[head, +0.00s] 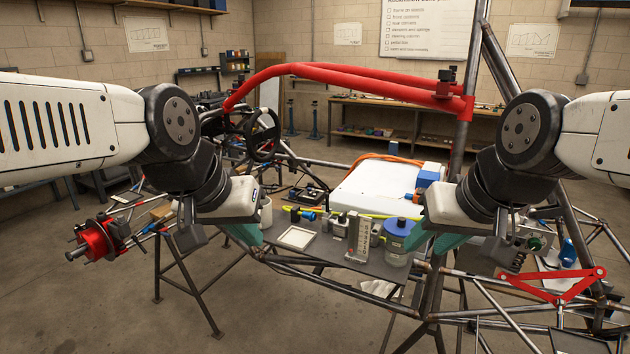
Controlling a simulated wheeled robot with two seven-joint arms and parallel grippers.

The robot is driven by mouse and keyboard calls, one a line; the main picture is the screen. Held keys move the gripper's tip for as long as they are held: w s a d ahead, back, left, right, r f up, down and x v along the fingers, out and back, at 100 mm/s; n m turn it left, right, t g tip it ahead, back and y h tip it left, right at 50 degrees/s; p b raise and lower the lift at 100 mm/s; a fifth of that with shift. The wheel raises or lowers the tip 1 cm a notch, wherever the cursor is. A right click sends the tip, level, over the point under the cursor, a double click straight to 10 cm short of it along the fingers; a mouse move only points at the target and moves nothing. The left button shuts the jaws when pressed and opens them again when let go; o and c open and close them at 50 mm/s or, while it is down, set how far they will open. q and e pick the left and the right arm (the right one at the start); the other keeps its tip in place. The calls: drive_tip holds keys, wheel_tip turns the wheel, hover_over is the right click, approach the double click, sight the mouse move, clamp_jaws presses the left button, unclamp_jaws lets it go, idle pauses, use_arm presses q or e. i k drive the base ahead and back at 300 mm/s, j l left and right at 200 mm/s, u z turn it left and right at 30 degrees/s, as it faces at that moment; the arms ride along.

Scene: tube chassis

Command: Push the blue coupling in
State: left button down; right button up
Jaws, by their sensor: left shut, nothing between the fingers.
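A small blue fitting (308,215), which looks like the blue coupling, lies among yellow-green hose pieces on the grey work tray (330,257). It is too small to tell how far it is seated. My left gripper (247,236) points down at the tray's left end, left of the fitting and apart from it. It is shut and empty. My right gripper (432,246) hangs at the tray's right end, just right of a jar with a blue lid (398,228). Its teal fingers show partly, and their gap is unclear.
A white box (375,190) with a blue block (428,176) stands behind the tray. A clear upright gauge block (360,240) and a shallow white tray (297,237) stand on it. Steel chassis tubes and a red bar (350,75) surround the work area.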

sight(312, 217)
drive_tip(key=i, duration=0.85)
